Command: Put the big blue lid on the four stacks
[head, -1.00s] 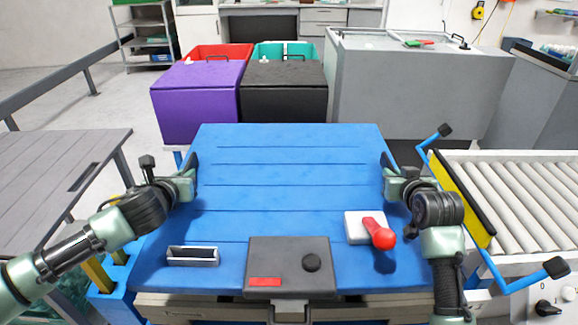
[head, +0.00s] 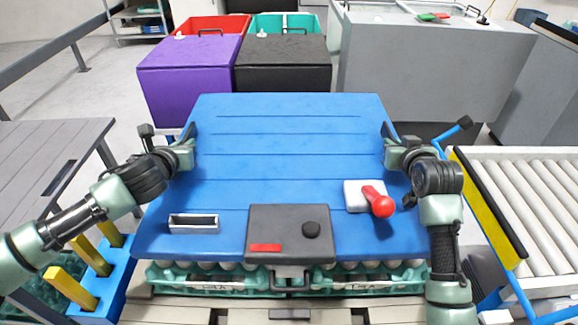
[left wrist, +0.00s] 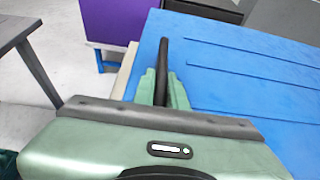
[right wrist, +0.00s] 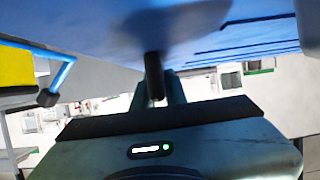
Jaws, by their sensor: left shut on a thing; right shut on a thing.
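The big blue lid (head: 290,170) lies flat across the middle of the head view, held between my two grippers. Below the lid's front edge show green trays with white eggs (head: 215,279), the front of the stacks. The rest of the stacks is hidden under the lid. I cannot tell whether the lid touches them. The lid also fills the right of the left wrist view (left wrist: 240,70) and the top of the right wrist view (right wrist: 120,30).
A grey table (head: 45,170) stands left, a roller conveyor (head: 530,210) right. Purple (head: 188,75) and black (head: 283,65) bins stand behind.

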